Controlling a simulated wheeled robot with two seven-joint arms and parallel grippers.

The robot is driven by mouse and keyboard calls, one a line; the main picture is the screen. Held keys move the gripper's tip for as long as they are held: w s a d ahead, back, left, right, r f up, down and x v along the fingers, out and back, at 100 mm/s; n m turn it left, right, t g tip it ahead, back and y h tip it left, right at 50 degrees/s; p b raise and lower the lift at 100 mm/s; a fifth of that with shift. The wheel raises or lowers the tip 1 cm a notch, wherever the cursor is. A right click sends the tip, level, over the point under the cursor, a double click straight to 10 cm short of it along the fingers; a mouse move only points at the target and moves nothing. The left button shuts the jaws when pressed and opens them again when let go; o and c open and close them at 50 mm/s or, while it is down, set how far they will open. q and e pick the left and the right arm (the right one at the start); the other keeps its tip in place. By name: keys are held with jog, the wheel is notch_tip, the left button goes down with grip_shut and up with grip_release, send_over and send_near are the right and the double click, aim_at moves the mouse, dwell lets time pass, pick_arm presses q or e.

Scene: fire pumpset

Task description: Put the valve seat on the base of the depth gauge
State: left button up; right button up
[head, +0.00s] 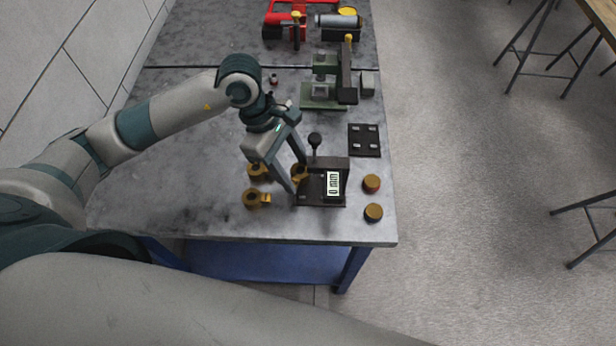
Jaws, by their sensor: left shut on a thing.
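The depth gauge (338,165) stands near the front right of the grey table. It has a dark base (312,198), a black knob on a stem and a white display reading 0 mm. My left gripper (298,177) is shut on a brass piece, which I take to be the valve seat (300,174), at the left edge of the gauge base. The fingers partly cover it, and I cannot tell whether it touches the base. My right gripper is not in view.
Two similar brass pieces (256,198) lie left of the gauge. Two round brass discs (371,183) lie to its right. A black plate (364,140) and a green press-like device (322,95) stand behind. Red equipment (285,18) is at the far end. The table's front left is clear.

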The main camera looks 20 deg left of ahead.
pick_arm(q)
jog(key=shift+s+d+f, duration=0.1)
jog(key=shift+d, duration=0.4)
jog(key=shift+s+d+f+p, duration=0.1)
jog(key=shift+d+f+p, duration=0.8)
jog(key=shift+d, duration=0.2)
jog(key=shift+f, duration=0.1)
jog(key=shift+f, duration=0.2)
jog(key=o, duration=1.3)
jog(key=shift+c, duration=0.2)
jog(key=shift+r, duration=0.1)
